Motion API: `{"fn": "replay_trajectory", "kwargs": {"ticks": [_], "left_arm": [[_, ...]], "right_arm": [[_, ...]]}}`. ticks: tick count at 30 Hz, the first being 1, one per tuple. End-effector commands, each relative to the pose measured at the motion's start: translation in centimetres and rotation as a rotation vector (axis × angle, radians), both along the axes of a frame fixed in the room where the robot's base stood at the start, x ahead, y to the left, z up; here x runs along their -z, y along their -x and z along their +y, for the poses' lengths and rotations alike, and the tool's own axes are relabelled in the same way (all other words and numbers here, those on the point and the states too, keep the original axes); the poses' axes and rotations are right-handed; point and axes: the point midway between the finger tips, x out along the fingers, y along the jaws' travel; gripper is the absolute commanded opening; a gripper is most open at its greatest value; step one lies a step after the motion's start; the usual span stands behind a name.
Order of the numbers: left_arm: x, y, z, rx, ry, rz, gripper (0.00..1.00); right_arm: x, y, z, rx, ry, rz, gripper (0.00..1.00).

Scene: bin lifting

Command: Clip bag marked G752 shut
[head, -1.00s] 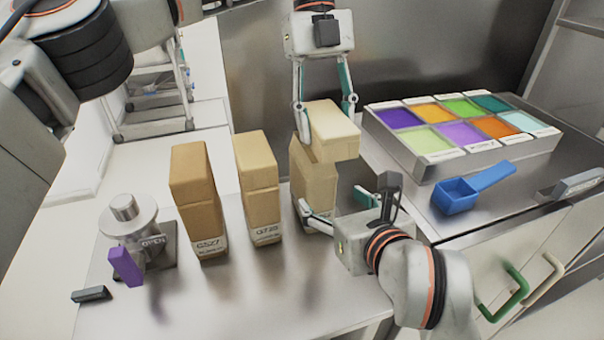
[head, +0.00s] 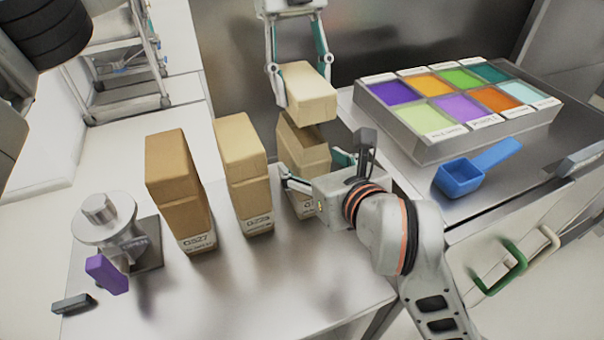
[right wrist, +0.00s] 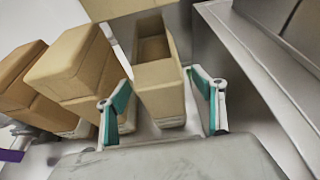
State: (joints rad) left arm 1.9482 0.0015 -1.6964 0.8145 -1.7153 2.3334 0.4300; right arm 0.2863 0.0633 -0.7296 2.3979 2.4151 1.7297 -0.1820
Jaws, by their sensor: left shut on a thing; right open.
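Three tan bags stand in a row on the metal bench: one whose label seems to read G527 (head: 180,185), one that seems to read G739 (head: 245,180), and an open-topped one (head: 300,150) with its label mostly hidden. My left gripper (head: 303,90) is shut on a tan block (head: 308,95), held above the open bag. My right gripper (head: 312,170) is open, with its fingers either side of the open bag. The right wrist view shows the bag's hollow opening (right wrist: 153,50) beyond the gripper's spread fingers (right wrist: 160,100). A small dark bar (head: 73,303), possibly a clip, lies at the bench's front left.
A metal fixture (head: 105,215) with a purple lever (head: 106,274) stands at left. On the right are a tray of coloured compartments (head: 425,150) and a blue scoop (head: 460,178). Green (head: 512,262) and cream handles are below. The front middle of the bench is clear.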

Motion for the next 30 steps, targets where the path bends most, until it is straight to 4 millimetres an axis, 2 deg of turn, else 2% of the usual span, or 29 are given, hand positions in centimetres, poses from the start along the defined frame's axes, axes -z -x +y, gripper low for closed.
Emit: {"fn": "replay_trajectory", "kwargs": {"ticks": [13,18,26,27,30], "left_arm": [[0.0,0.0,0.0,0.000,0.000,0.000,0.23],[0.0,0.0,0.0,0.000,0.000,0.000,0.23],[0.0,0.0,0.0,0.000,0.000,0.000,0.23],[0.0,0.0,0.0,0.000,0.000,0.000,0.23],[0.0,0.0,0.0,0.000,0.000,0.000,0.23]], "right_arm": [[2.2,-5.0,2.1,0.001,0.001,0.001,0.68],[2.6,-5.8,2.4,-0.001,0.000,0.000,0.68],[2.7,-5.8,2.5,-0.001,0.000,0.000,0.68],[2.7,-5.8,2.5,-0.001,0.000,0.000,0.65],[2.6,-5.8,2.5,-0.001,0.000,0.000,0.40]]}}
